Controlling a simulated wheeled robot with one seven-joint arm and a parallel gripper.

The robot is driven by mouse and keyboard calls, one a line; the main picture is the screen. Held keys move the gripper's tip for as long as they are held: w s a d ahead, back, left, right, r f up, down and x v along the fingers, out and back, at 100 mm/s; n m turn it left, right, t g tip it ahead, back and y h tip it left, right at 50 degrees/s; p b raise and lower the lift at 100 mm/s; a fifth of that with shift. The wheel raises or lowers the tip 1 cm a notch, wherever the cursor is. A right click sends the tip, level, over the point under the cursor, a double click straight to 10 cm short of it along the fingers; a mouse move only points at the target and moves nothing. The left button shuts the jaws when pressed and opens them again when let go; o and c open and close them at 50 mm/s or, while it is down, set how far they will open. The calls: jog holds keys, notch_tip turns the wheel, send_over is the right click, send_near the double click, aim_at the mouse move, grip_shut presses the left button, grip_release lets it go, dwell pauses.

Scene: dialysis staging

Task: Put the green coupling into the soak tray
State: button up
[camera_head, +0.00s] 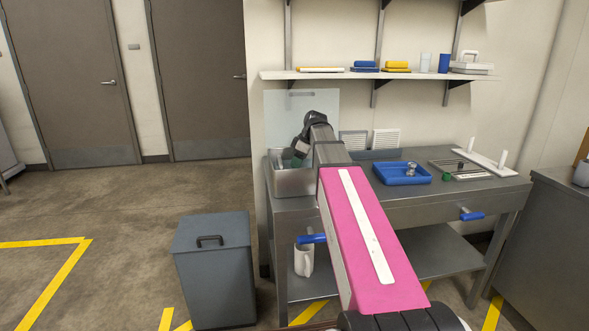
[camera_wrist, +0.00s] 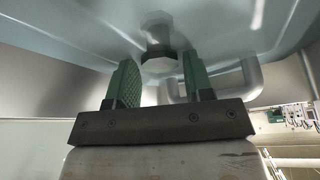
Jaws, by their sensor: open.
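A small green piece (camera_head: 446,177), which looks like the green coupling, is on the steel bench between the blue tray and the grey rack. A shallow blue tray (camera_head: 390,181), possibly the soak tray, lies to its left with a metallic fitting (camera_head: 411,169) in it. My gripper (camera_head: 290,154) is far to the left, at the steel basin (camera_head: 293,184). In the wrist view my gripper (camera_wrist: 159,62) has its green fingers apart. A pale hexagonal metal part (camera_wrist: 159,66) shows between or beyond the fingertips; I cannot tell its depth. Nothing is visibly gripped.
A grey rack (camera_head: 460,169) and a white stand with upright pegs (camera_head: 487,163) are at the bench's right. A shelf (camera_head: 375,75) with boxes and cups hangs above. A grey lidded bin (camera_head: 213,262) stands on the floor. In the wrist view a bent pipe (camera_wrist: 252,78) is close by.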

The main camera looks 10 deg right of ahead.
jog(key=v, duration=0.8)
